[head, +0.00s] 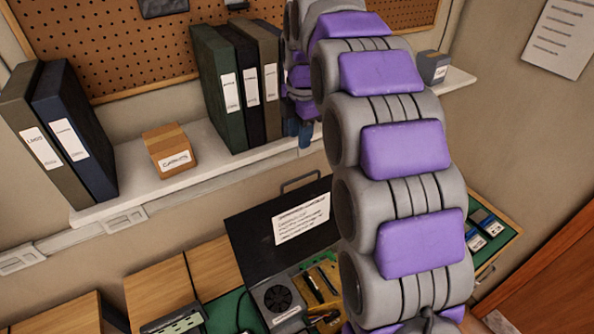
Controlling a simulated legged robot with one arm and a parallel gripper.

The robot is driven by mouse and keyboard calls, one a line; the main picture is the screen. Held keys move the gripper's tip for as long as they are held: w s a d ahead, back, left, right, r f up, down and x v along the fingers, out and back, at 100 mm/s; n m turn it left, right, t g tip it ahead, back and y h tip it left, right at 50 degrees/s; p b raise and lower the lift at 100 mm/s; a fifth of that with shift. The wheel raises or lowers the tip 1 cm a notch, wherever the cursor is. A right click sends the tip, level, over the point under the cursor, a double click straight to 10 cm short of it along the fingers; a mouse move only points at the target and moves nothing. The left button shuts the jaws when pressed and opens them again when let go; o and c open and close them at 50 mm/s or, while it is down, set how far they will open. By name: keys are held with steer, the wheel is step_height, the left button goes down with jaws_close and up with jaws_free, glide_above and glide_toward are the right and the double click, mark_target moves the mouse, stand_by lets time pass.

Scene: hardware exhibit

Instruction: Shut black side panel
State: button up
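The black side panel (254,229) stands raised and open at the lower middle, with a white label sheet (301,219) on its face and a handle (299,180) at its top edge. Below it is an open case with a round fan (277,297) and green and yellow parts inside. My arm covers the right side of the panel and case. The far end of my arm bends down behind its upper links, and my gripper (304,136) shows small and dark in front of the shelf, above the panel. It appears apart from the panel. Its fingers are too small and partly hidden to read.
A white shelf (118,205) holds several binders (219,90), a cardboard box (169,150) and a small grey box (432,66). The shelf runs above the workbench. Wooden bench tops with green mats (502,241) lie on both sides of the case. A pegboard (122,45) hangs behind.

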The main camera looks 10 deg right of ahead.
mark_target(297, 179)
steer(key=f, duration=0.4)
steer(key=w+f, duration=0.1)
steer(key=f, duration=0.3)
steer(key=f+p, duration=0.1)
steer(key=f, duration=0.4)
steer(key=shift+w+f, duration=0.1)
steer(key=shift+w, duration=0.05)
steer(key=shift+a+f, duration=0.2)
steer(key=shift+f, duration=0.25)
steer(key=shift+d, duration=0.15)
jaws_close()
steer(key=shift+w, duration=0.1)
